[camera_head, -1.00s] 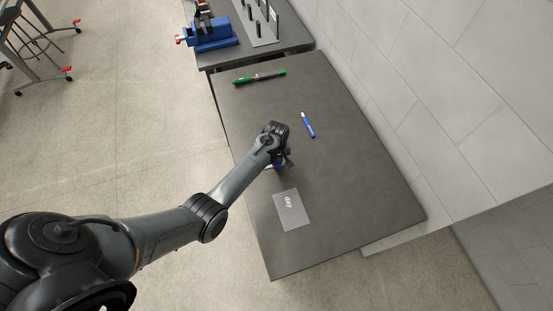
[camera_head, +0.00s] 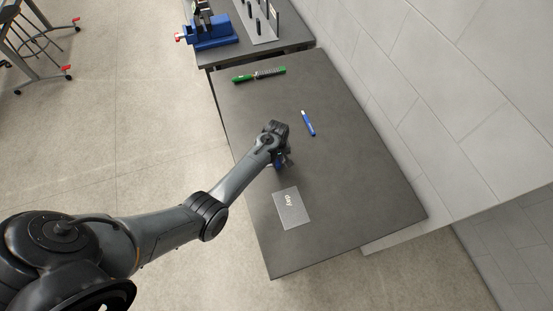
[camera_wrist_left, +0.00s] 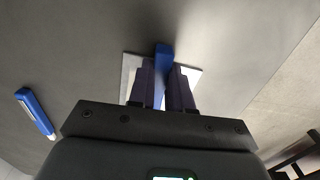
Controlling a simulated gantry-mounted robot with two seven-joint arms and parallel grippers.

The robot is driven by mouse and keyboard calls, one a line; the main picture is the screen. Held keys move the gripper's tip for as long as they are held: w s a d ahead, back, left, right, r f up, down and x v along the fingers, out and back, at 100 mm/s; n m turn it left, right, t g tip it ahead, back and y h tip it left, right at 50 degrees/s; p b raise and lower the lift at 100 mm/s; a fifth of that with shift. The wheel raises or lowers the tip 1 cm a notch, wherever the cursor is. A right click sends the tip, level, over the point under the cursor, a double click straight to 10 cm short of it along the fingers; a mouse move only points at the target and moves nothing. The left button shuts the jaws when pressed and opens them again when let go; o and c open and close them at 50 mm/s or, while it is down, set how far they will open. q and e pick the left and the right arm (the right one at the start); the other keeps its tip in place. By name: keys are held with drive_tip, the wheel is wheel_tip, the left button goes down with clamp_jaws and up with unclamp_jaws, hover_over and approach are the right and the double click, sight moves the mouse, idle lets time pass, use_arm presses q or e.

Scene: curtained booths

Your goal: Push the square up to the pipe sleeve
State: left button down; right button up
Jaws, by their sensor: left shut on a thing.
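A flat grey square card (camera_head: 291,208) with the word "day" on it lies near the front of the dark table. It also shows behind the fingers in the left wrist view (camera_wrist_left: 127,73). My left gripper (camera_head: 285,162) is just beyond the card, shut on a blue bar-like thing (camera_wrist_left: 163,52) that sticks out past the fingertips. The arm hides much of this blue thing in the head view. I cannot tell whether it touches the card. I cannot pick out a pipe sleeve for certain. My right gripper is not in view.
A blue-and-white pen (camera_head: 308,124) lies on the table, and also shows in the left wrist view (camera_wrist_left: 36,112). A green and dark stick-like thing (camera_head: 259,75) lies at the far edge. A blue vise (camera_head: 209,38) stands on the adjoining table. The table's right side is clear.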

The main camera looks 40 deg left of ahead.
use_arm(q)
drive_tip(key=shift+w+a, duration=0.2)
drive_tip(key=shift+a, duration=0.05)
idle(0.3)
drive_tip(key=shift+w+a, duration=0.15)
drive_tip(key=shift+a, duration=0.15)
idle(0.5)
idle(0.9)
idle(0.6)
drive_tip(key=c, duration=1)
unclamp_jaws()
drive_tip(key=shift+o, duration=0.2)
